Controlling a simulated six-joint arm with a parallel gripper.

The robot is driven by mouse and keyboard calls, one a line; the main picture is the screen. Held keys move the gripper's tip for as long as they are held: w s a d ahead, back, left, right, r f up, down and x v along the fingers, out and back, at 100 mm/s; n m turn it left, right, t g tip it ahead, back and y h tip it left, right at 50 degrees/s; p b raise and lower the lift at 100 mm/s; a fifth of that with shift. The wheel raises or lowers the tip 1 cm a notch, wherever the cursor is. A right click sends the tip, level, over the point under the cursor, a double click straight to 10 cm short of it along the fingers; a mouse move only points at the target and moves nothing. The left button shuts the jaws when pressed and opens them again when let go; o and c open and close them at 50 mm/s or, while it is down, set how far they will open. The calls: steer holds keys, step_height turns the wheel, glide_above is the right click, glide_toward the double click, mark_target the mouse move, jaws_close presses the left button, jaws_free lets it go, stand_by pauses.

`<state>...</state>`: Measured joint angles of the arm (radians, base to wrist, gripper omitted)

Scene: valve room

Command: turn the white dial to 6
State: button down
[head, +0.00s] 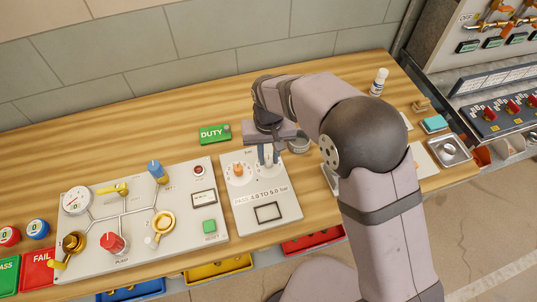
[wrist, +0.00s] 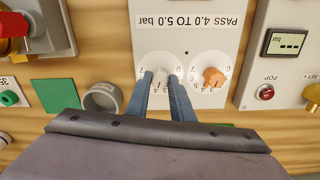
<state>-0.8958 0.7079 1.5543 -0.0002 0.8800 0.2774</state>
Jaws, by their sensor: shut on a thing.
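The white dial (wrist: 161,78) is on a pale panel (wrist: 200,40) lettered "PASS 4.0 TO 5.0 bar", upside down in the wrist view. My gripper (wrist: 162,80) is shut on this dial, with one blue-grey finger on each side. In the head view my gripper (head: 268,156) reaches down to the dial at the panel's upper right. The fingers and arm hide most of the dial there. An orange dial (wrist: 213,77) stands beside it, outside the fingers; it also shows in the head view (head: 238,169). I cannot tell which number the white dial points to.
A panel with pipes, a gauge and coloured knobs (head: 140,215) lies to the left. A green DUTY block (head: 215,134) stands behind. A round grey cup-like item (wrist: 102,98) sits close to my gripper. Coloured bins (head: 218,269) hang at the front edge.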

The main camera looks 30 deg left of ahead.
mark_target(268, 159)
steer(key=m, duration=0.5)
steer(key=shift+m, duration=0.3)
steer(key=m, duration=0.5)
steer(key=shift+m, duration=0.3)
steer(key=shift+a, duration=0.1)
steer(key=shift+r, duration=0.1)
steer(key=c, duration=1.5)
jaws_free()
steer(key=shift+c, duration=0.2)
steer(key=shift+r+b, duration=1.1)
steer(key=shift+r, duration=2.55)
